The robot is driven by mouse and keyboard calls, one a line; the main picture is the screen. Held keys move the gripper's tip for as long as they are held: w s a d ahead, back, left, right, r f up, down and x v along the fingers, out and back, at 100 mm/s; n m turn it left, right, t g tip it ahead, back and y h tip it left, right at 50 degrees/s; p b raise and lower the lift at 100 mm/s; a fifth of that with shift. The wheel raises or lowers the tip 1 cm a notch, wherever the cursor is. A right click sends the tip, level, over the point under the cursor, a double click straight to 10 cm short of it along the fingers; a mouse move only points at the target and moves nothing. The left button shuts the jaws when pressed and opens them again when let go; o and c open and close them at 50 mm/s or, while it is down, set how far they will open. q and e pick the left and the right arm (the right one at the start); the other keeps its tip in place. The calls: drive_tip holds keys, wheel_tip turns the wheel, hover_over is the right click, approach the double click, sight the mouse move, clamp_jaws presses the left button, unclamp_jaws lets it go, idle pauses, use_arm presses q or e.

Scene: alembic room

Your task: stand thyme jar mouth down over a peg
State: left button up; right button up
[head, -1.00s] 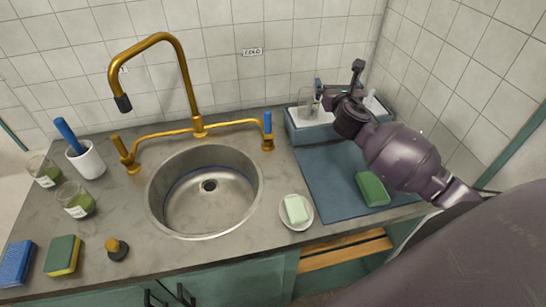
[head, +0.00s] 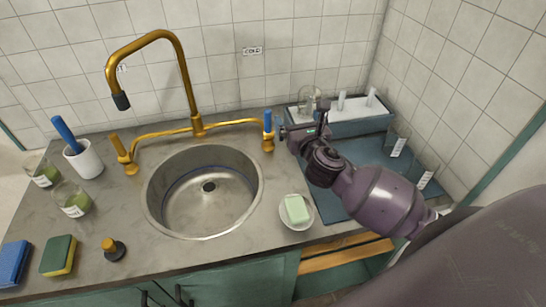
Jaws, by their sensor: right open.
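A clear glass jar (head: 308,98) stands at the left end of the blue-grey peg rack (head: 352,129), seemingly mouth down over the leftmost peg. Its label cannot be read from here. Two white pegs (head: 371,97) to its right are bare. My right gripper (head: 285,129) is open and empty, in front of the rack's left end and below the jar, near the tap's blue handle. Two clear jars with white labels, a farther one (head: 397,139) and a nearer one (head: 427,173), stand at the mat's right side; their label text is unreadable. My left gripper is out of view.
The round sink (head: 204,190) and brass tap (head: 184,75) are left of my gripper. A soap dish (head: 299,222) sits at the mat's (head: 373,148) left edge. Two jars of green contents (head: 72,200) (head: 43,172) stand far left. My right arm covers much of the mat.

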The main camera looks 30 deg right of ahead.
drive_tip(key=s+a+f+n+y+b, duration=0.2)
drive_tip(key=s+a, duration=0.3)
drive_tip(key=a, duration=0.5)
drive_tip(key=shift+f+t+y+b, duration=0.3)
drive_tip(key=shift+f+y+b, duration=0.05)
drive_tip(key=shift+f+y, duration=0.25)
drive_tip(key=shift+s, duration=0.15)
